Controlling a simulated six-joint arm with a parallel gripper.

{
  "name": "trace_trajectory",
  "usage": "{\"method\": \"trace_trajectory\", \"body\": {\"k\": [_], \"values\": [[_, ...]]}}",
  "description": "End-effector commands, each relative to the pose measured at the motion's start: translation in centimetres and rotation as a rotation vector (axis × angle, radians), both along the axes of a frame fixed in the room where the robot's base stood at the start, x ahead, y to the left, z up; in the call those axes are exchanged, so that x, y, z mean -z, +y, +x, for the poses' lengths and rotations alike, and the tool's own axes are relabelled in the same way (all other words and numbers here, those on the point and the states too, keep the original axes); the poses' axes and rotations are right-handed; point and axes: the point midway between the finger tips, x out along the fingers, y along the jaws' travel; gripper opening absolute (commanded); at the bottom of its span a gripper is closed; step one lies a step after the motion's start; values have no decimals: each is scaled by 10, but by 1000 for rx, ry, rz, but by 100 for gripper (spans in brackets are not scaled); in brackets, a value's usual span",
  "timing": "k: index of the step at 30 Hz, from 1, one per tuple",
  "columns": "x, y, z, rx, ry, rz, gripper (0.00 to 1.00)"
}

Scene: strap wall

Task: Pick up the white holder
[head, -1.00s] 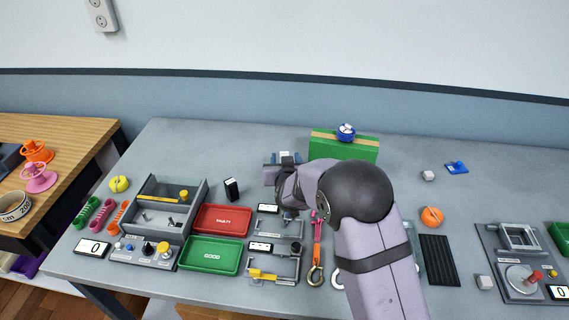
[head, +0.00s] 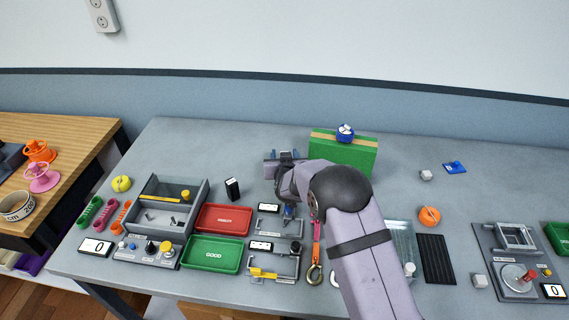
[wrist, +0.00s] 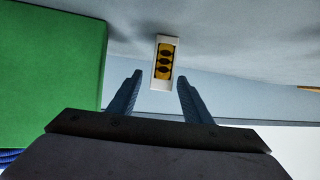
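The white holder (wrist: 163,62) shows in the wrist view as a small white upright block with a yellow face and several dark spots. It lies beyond the fingertips, roughly in line with the gap between them. My gripper (wrist: 158,82) is open, with its two fingers on either side of that gap and nothing between them. In the head view my gripper (head: 286,154) is at the back of the table, left of the green box. I cannot make out the holder in the head view; my gripper and arm probably hide it.
A black block (head: 232,189) and red tray (head: 223,218) lie to the left.

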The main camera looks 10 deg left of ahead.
Motion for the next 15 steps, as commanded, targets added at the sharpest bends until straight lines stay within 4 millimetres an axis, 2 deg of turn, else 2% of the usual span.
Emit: {"method": "trace_trajectory", "body": {"k": [1, 5, 6, 15], "values": [[0, 0, 0, 0, 0, 0, 33], [0, 0, 0, 0, 0, 0, 2], [0, 0, 0, 0, 0, 0, 0], [-3, 0, 0, 0, -2, 1, 0]]}}
